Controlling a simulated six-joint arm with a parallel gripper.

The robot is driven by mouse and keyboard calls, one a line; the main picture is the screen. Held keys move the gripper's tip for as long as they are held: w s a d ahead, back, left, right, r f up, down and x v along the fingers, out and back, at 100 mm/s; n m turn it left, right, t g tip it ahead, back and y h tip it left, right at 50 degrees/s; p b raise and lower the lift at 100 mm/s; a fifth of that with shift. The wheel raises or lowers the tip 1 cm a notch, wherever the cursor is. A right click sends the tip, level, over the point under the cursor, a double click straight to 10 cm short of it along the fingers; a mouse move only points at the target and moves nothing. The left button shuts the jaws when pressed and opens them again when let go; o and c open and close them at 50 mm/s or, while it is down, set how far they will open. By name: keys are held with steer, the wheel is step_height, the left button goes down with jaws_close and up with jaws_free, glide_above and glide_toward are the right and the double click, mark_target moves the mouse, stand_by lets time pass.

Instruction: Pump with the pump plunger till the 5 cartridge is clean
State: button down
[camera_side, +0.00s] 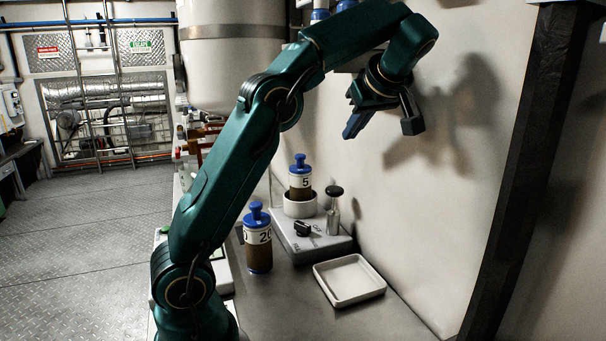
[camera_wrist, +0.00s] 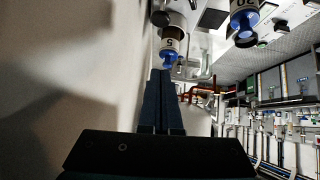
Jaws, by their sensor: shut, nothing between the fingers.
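The cartridge labelled 5 (camera_side: 301,182) has a blue cap and brown contents. It stands upright in a white round holder (camera_side: 299,206) on the grey pump unit (camera_side: 311,242). The pump plunger (camera_side: 334,191), a black knob on a metal rod, rises beside it on the right. My gripper (camera_side: 350,131) is shut and empty, high above the pump unit near the wall, apart from everything. In the wrist view its fingers (camera_wrist: 160,76) lie together, with the cartridge 5 (camera_wrist: 169,46) beyond the tips.
A second blue-capped cartridge, marked 20 (camera_side: 258,238), stands on the bench left of the pump unit; it also shows in the wrist view (camera_wrist: 244,20). An empty white tray (camera_side: 349,280) lies in front. A black handle (camera_side: 302,229) sits on the unit. The wall is close on the right.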

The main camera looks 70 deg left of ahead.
steer(key=shift+w+a+f, duration=0.15)
steer(key=shift+w+f, duration=0.1)
steer(key=shift+f, duration=0.3)
steer(key=shift+w+a+f, duration=0.1)
steer(key=shift+w+f, duration=0.1)
steer(key=shift+f, duration=0.35)
glide_above(336, 195)
steer(key=shift+g, duration=0.3)
step_height(336, 195, down, 7)
steer(key=shift+a+f, duration=0.1)
steer(key=shift+f, duration=0.05)
step_height(336, 195, down, 3)
steer(key=shift+f, duration=0.45)
steer(key=shift+f, duration=1.85)
